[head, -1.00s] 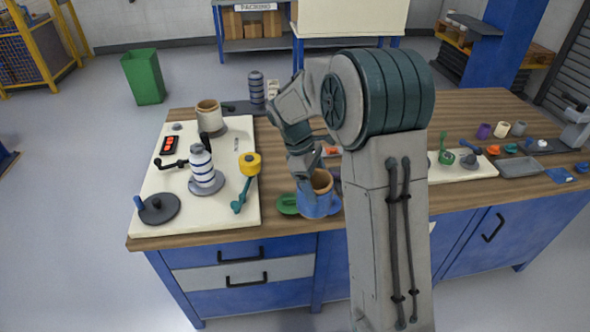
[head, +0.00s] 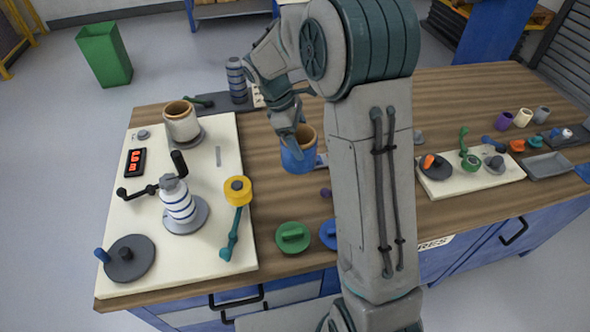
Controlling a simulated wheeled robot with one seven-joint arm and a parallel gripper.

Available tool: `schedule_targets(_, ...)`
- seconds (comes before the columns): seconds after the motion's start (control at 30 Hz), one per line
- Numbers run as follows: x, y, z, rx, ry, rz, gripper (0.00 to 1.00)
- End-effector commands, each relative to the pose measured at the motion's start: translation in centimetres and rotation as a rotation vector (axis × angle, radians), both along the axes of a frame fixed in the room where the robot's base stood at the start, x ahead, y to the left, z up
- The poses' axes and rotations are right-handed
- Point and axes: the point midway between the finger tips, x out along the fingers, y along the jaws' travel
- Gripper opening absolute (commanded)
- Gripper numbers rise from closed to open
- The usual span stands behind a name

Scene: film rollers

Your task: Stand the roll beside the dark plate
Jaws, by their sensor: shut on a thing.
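The blue roll (head: 298,158), with a tan open top, is upright in my gripper (head: 292,132). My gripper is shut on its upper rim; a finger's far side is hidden. The roll is over the wooden bench (head: 285,215), behind the green disc; whether its base touches the bench I cannot tell. A round dark plate (head: 140,268) with a knob and blue peg lies on the cream board's near left corner. Another dark, rectangular plate (head: 212,103) lies at the back, with a grey striped roll (head: 236,82) standing on it.
The cream board (head: 125,220) carries a white roll (head: 182,124), a striped roll (head: 179,204) on a spindle and a yellow-topped crank (head: 237,190). Green (head: 292,237) and blue (head: 328,234) discs lie near the front edge. My arm hides the bench's middle.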

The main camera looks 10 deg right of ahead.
Motion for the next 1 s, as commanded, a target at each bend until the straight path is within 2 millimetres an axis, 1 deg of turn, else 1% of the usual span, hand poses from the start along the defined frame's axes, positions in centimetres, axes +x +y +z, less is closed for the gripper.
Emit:
schedule_targets(0.2, -0.1, 0.0, -3.8, -0.001, 0.007, 0.002, 0.51)
schedule_targets(0.3, -0.1, 0.0, -5.2, 0.000, 0.005, -0.001, 0.51)
schedule_targets(0.47, -0.1, -0.1, -6.4, -0.001, 0.003, -0.002, 0.51)
schedule_targets(0.7, -0.1, -0.2, -9.5, 0.000, 0.003, -0.003, 0.51)
schedule_targets(1.0, 0.0, -0.2, -9.9, -0.001, 0.001, -0.004, 0.51)
